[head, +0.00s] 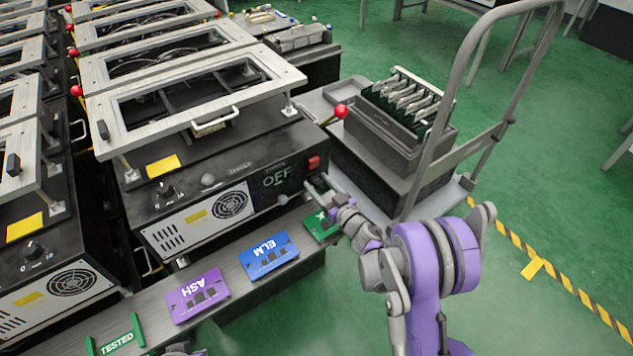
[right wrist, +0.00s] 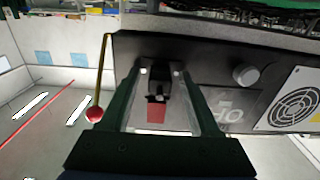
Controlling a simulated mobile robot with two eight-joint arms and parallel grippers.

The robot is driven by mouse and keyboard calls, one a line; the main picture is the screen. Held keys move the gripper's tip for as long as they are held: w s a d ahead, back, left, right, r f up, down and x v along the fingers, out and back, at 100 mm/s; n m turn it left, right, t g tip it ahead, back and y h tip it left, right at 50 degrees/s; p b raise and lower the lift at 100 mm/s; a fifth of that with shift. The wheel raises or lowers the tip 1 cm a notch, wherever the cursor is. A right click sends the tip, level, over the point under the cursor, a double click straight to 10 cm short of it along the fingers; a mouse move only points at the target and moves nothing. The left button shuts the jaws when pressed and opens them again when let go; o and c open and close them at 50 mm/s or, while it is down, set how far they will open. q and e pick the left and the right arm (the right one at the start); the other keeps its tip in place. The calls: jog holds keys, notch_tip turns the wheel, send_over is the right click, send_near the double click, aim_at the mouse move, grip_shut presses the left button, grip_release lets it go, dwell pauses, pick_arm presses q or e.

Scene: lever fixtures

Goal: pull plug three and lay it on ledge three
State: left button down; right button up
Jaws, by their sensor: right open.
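The fixture marked THREE (head: 240,167) has a dark front with an OFF display and a red block (head: 314,162) at its right end. In the right wrist view the red block (right wrist: 156,113) sits beside a black plug-like piece (right wrist: 157,84) on the front panel. My right gripper (head: 318,188) is open at this panel. In the wrist view its two fingers (right wrist: 160,78) stand on either side of the black piece, with gaps showing. The ledge (head: 215,268) below the front holds cards. A grey part at the bottom edge may be my left gripper (head: 182,350); its fingers cannot be made out.
On the ledge lie a purple ASH card (head: 197,294), a blue ELM card (head: 269,255) and a green card (head: 320,226), plus a green TESTED mark (head: 117,338). A red-knobbed lever (head: 340,111) stands at the fixture's right. A cart (head: 440,190) with a dark bin (head: 400,120) is beyond.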

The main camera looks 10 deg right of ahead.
aim_at(320, 186)
dwell(0.7)
grip_shut()
dwell(0.3)
jog(key=shift+s+d, duration=0.1)
jog(key=shift+s, duration=0.05)
dwell(1.1)
jog(key=shift+b+v, duration=1.05)
jog(key=shift+v, duration=1.8)
